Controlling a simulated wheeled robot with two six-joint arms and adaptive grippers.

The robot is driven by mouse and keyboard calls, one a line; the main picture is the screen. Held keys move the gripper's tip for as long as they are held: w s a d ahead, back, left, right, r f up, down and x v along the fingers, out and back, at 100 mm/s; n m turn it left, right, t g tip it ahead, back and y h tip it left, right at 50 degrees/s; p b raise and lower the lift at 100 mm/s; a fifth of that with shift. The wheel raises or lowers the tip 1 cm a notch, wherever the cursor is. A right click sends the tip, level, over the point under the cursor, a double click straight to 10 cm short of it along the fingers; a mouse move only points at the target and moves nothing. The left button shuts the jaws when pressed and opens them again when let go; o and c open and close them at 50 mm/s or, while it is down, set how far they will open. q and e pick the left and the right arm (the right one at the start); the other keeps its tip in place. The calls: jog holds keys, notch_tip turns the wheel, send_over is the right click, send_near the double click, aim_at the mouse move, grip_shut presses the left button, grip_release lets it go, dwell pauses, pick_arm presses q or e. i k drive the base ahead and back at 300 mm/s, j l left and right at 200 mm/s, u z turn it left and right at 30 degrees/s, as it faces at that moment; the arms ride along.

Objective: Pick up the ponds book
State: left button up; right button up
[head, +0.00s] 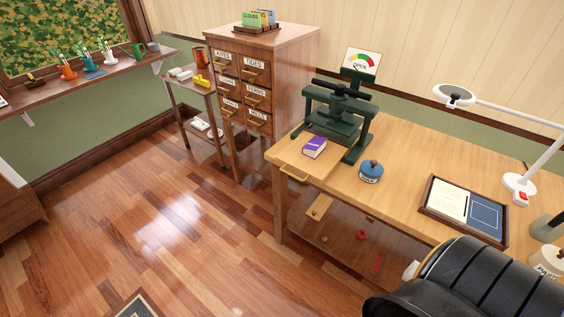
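No book here has a readable ponds title, so I cannot tell which one is the ponds book. On top of the wooden drawer cabinet (285,50), a few thin upright books stand in a dark holder (256,29). The front one is a green book (250,19) that seems to read "CLOUDS". Yellow and blue ones stand behind it, their titles too small to read. A purple book (315,147) lies on the workbench, in front of the dark green press. Neither of my grippers is in view.
The workbench (405,195) carries a green press (338,118), a blue-labelled jar (371,172), a framed tray (428,208) and a white lamp (520,185). A black padded object (470,285) fills the lower right. The wooden floor (150,225) at left is mostly clear.

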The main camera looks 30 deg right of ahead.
aim_at(315, 146)
jog(key=i+l+z, duration=0.1)
jog(key=z, duration=1.15)
